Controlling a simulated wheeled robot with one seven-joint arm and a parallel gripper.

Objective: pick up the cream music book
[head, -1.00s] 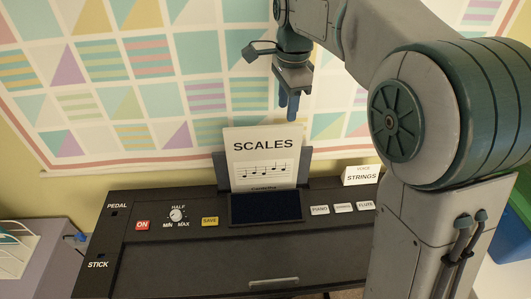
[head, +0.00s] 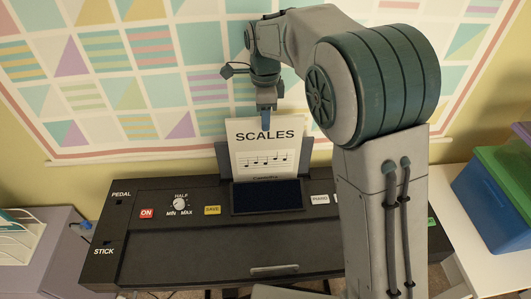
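The cream music book (head: 263,158) reads "SCALES" and shows a line of notes. It stands upright, leaning on a dark rest at the back of the black keyboard (head: 150,240). My gripper (head: 266,119) points down at the book's top edge, near the middle of that edge. Its fingertips overlap the top of the book in the picture. I cannot tell whether the fingers straddle the book, touch it or are apart from it, nor how wide they are.
A dark screen (head: 267,196) lies in front of the book, with buttons and a knob (head: 180,204) beside it. A patterned wall hanging (head: 100,90) is close behind. A grey cabinet (head: 40,250) stands at left and blue and green bins (head: 490,190) at right.

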